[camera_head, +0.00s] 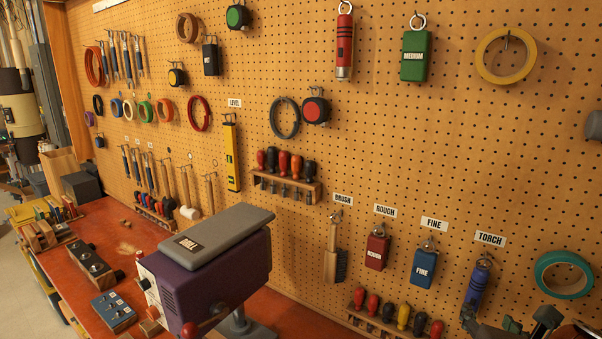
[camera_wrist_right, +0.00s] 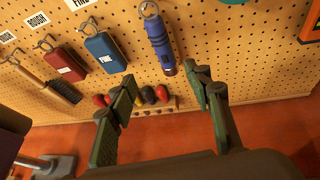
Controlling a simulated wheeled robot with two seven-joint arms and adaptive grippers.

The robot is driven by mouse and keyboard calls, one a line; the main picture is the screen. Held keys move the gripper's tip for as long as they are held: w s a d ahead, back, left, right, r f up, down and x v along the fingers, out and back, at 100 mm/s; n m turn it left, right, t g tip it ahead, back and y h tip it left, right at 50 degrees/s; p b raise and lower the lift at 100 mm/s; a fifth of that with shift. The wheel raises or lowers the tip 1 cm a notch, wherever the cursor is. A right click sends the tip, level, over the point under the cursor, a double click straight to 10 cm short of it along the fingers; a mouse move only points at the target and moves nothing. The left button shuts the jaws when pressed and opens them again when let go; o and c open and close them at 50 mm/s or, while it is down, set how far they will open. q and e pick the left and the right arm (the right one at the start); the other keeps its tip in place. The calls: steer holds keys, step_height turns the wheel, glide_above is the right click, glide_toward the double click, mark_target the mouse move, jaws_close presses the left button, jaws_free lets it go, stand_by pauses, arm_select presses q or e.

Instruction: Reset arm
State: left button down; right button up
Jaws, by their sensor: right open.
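My right gripper (camera_head: 490,324) shows at the bottom right of the head view, close to the pegboard. In the right wrist view its two green-padded fingers (camera_wrist_right: 162,98) are spread wide with nothing between them. The blue torch (camera_head: 477,286) hangs upright on its hook under the TORCH label, just above the gripper in the head view. In the right wrist view the torch (camera_wrist_right: 160,42) hangs beyond the fingertips, apart from them. My left gripper is in neither view.
The pegboard (camera_head: 390,130) holds a blue FINE block (camera_head: 424,268), a red ROUGH block (camera_head: 377,252), a brush (camera_head: 334,262) and a teal tape roll (camera_head: 540,272). A screwdriver rack (camera_head: 385,325) sits low near the gripper. A purple machine (camera_head: 205,285) stands on the red bench (camera_head: 110,225).

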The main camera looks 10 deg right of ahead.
steer(key=x, duration=1.1)
steer(key=shift+w+d+f, duration=0.15)
steer(key=shift+w, duration=0.15)
steer(key=s+a+r+p, duration=0.1)
steer(key=p, duration=0.2)
steer(key=shift+r+p, duration=0.2)
steer(key=shift+p, duration=0.1)
steer(key=b, duration=0.1)
glide_toward(474, 294)
steer(key=s+a, duration=0.3)
steer(key=a, duration=0.1)
steer(key=shift+w+a+f+y, duration=0.1)
steer(key=shift+f+y, duration=0.05)
steer(key=shift+f, duration=0.25)
steer(key=shift+w+f+y, duration=0.15)
steer(key=shift+f, duration=0.3)
